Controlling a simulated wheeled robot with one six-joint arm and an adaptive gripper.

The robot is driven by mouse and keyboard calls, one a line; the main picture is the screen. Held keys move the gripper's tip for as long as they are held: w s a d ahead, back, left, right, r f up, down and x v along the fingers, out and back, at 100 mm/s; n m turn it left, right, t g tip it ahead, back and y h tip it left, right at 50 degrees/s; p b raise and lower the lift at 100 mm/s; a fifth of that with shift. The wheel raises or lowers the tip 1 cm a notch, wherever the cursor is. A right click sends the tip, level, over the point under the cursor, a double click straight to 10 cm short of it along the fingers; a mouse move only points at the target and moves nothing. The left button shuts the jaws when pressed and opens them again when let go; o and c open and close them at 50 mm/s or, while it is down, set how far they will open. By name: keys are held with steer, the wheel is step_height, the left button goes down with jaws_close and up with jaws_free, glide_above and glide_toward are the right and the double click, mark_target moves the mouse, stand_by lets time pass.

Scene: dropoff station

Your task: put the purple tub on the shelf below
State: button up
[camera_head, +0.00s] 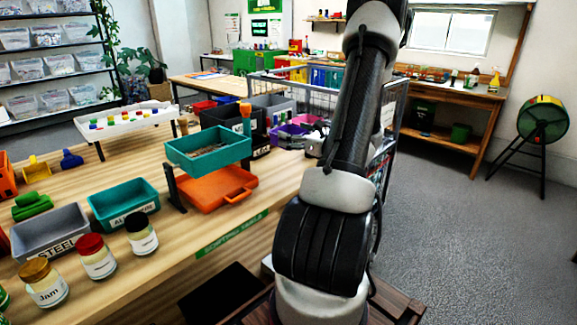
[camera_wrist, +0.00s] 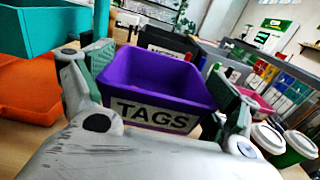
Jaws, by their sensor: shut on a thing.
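The purple tub (camera_wrist: 155,80) has a white TAGS label on its front and fills the middle of the wrist view. My gripper (camera_wrist: 163,78) is shut on it, with one finger at each side. The tub's inside looks empty; its underside is hidden. In the head view a purple tub (camera_head: 287,132) shows at the table's far right, partly behind my arm, and my fingers there are hidden. A teal tub (camera_head: 208,146) stands raised above an orange tray (camera_head: 216,188), beside a black bracket (camera_head: 174,188). I cannot tell which surface is the shelf below.
A teal tub (camera_head: 124,203), a grey STEEL tub (camera_head: 50,234) and several jars (camera_head: 97,257) stand on the sorting table. A black box (camera_wrist: 169,42) is behind the held tub. Lidded cups (camera_wrist: 291,145) stand close on the right. A wire cart (camera_head: 391,125) is behind my arm.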

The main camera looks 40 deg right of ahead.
step_height(320, 180, down, 10)
steer(key=shift+r, duration=0.25)
stand_by(0.5)
steer(key=shift+f, duration=0.2)
steer(key=o, duration=0.8)
steer(key=shift+s, duration=0.1)
